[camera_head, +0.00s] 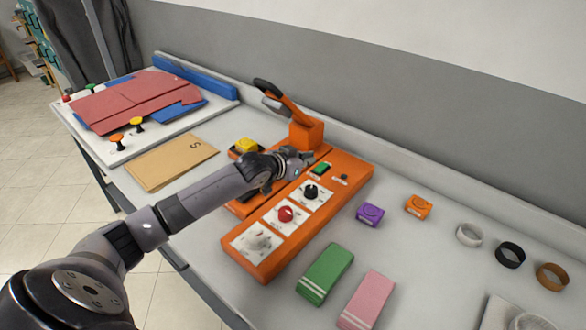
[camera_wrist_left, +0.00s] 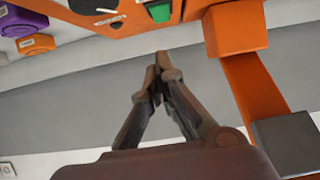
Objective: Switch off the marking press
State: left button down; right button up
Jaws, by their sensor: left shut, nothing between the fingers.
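The orange marking press (camera_head: 262,265) stands on the grey table, with a raised lever arm (camera_head: 285,103) at its back. Its panel carries a pale knob (camera_head: 256,242), a red knob (camera_head: 286,214), a black knob (camera_head: 311,191) and a green rectangular switch (camera_head: 320,168). The green switch also shows at the top of the left wrist view (camera_wrist_left: 159,11). My left gripper (camera_head: 303,158) is over the press, near the green switch, with its fingers shut and empty. In the left wrist view its fingertips (camera_wrist_left: 161,62) are just below the panel edge, apart from the switch. My right gripper is out of view.
Purple (camera_head: 370,214) and orange (camera_head: 418,206) blocks, green (camera_head: 325,274) and pink (camera_head: 366,299) blocks and several rings lie right of the press. Brown envelopes (camera_head: 170,162) and a board with red cloth (camera_head: 140,101) are left. A grey wall (camera_head: 400,100) runs behind.

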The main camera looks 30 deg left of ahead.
pick_arm(q)
jog(key=s, duration=0.3)
jog(key=s+b, duration=0.1)
jog(key=s, duration=0.1)
jog(key=shift+a, duration=0.35)
jog(key=shift+s+r, duration=0.15)
jog(key=shift+s, duration=0.25)
